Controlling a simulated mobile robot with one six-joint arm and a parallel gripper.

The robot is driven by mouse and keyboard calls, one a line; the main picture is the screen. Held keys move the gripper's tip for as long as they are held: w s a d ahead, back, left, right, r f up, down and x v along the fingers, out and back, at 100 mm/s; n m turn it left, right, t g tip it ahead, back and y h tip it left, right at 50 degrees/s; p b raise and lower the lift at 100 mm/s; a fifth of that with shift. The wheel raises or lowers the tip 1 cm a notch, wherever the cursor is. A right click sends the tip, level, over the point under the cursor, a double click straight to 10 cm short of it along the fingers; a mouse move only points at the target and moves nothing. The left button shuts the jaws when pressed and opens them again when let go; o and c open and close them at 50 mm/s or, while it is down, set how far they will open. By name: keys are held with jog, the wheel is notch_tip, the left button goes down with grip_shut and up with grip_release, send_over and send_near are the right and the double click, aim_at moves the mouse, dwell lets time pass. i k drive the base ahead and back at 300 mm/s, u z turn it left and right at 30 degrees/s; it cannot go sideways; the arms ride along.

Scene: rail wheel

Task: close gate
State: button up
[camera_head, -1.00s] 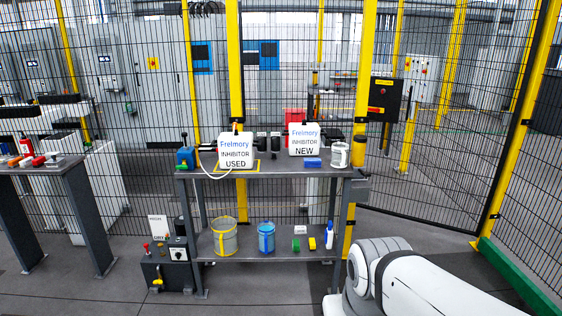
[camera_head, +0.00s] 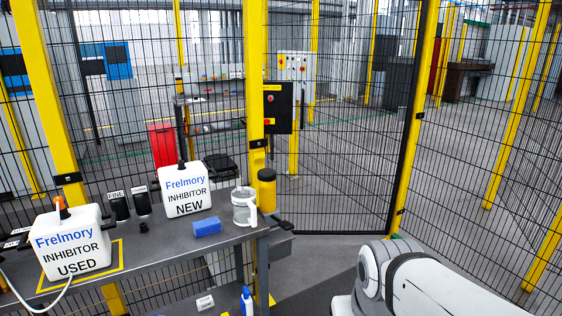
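The gate appears to be the black wire-mesh panel (camera_head: 340,170) between the yellow post (camera_head: 256,70) behind the bench's right end and the yellow post (camera_head: 413,120) to its right. A dark upright edge runs along the right post. I cannot tell for sure whether the panel is open or shut. A black box (camera_head: 277,107) with a red button and a yellow label is by the left post. My white arm shows at the lower right, in front of the fence. My gripper is not in view.
A grey bench (camera_head: 180,245) at lower left carries two white inhibitor canisters, USED (camera_head: 70,243) and NEW (camera_head: 185,190), a blue block (camera_head: 207,227) and a clear jug (camera_head: 244,206). Grey floor (camera_head: 310,250) is open between the bench and my arm. More mesh fence (camera_head: 490,200) stands at right.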

aim_at(279, 111)
jog(key=z, duration=0.55)
jog(key=i, duration=2.15)
jog(key=u, duration=0.6)
jog(key=i, duration=1.4)
jog(key=u, duration=0.25)
